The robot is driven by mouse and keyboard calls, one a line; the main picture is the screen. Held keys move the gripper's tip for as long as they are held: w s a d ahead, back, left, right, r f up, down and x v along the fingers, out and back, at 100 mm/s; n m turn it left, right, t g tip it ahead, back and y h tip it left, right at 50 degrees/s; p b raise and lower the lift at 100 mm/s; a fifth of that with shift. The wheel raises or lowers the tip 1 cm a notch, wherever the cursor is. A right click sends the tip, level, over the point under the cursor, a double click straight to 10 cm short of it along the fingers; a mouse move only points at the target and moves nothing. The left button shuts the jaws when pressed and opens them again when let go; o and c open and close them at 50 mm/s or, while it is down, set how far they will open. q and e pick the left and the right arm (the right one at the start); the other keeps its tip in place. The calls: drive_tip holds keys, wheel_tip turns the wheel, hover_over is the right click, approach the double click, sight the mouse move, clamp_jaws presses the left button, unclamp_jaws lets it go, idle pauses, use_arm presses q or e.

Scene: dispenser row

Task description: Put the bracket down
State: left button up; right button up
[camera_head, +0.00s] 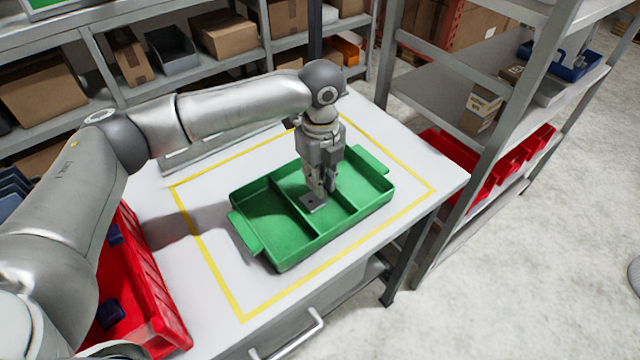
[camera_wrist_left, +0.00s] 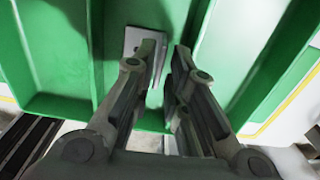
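The green tray (camera_head: 285,262) has compartments side by side and sits on the white table inside a yellow outline. The small grey metal bracket (camera_head: 313,204) is low in the middle compartment, under my left gripper (camera_head: 322,190). In the left wrist view the bracket (camera_wrist_left: 132,40) shows as a flat plate, partly hidden behind one finger. The fingers of my left gripper (camera_wrist_left: 171,48) stand apart, with green tray showing between them, and point down into the compartment. Whether a finger touches the bracket cannot be told. My right gripper is not in view.
A red bin (camera_head: 150,285) with blue parts stands at the table's left. A grey shelf rack (camera_head: 520,110) with red bins stands close on the right. Shelves with cardboard boxes (camera_head: 225,35) line the back. The tray's outer compartments look empty.

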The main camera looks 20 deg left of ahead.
use_arm(q)
wheel_tip(320, 180, up, 10)
drive_tip(key=b, duration=0.1)
idle(0.6)
